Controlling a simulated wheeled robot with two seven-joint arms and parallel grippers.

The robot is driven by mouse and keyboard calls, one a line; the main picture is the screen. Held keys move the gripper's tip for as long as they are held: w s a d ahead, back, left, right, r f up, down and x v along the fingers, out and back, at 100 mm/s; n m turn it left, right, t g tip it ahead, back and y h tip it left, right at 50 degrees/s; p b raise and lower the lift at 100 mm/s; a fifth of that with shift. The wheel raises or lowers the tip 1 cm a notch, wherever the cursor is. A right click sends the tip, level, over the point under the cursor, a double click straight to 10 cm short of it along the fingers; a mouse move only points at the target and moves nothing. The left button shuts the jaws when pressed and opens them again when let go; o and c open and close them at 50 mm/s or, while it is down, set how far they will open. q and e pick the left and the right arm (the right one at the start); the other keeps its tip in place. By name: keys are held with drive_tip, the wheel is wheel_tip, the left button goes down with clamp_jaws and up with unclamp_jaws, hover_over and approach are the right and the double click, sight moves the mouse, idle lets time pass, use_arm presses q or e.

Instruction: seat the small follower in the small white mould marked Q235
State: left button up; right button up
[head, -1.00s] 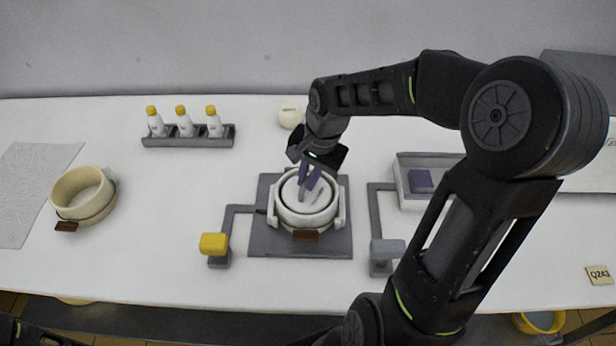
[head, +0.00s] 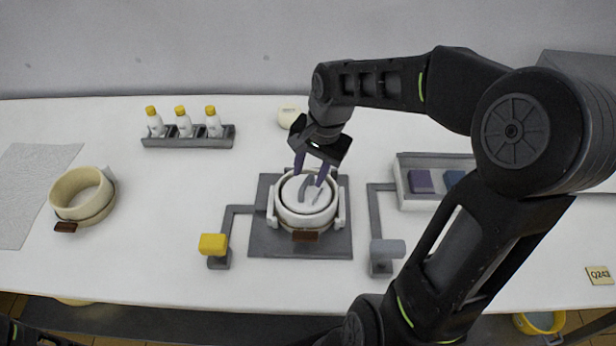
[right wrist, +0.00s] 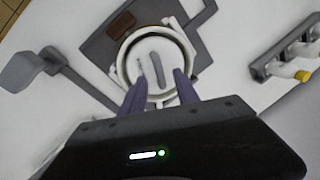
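The small white mould (head: 284,215) stands on a grey plate (head: 262,242) at the middle of the table, with a brown tag (head: 305,237) on its front; no Q235 marking is readable. The follower (head: 298,203), a pale disc with a grey grip bar, lies inside the mould's rim; it also shows in the right wrist view (right wrist: 150,60). It looks roughly level, but its depth is hard to judge. My right gripper (head: 310,175) is open just above the follower, its purple fingers apart on either side of the bar, holding nothing. My left gripper is out of view.
A yellow-topped post (head: 214,244) and a grey-topped post (head: 387,249) flank the plate. A larger cream mould (head: 83,197) stands at left. A bottle rack (head: 188,141) and a tray with dark blocks (head: 402,185) stand behind. A Q243 card (head: 599,274) lies at right.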

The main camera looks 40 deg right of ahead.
drive_tip(key=r, duration=0.4)
drive_tip(key=shift+s+d+r, duration=0.2)
drive_tip(key=shift+s+r, duration=0.2)
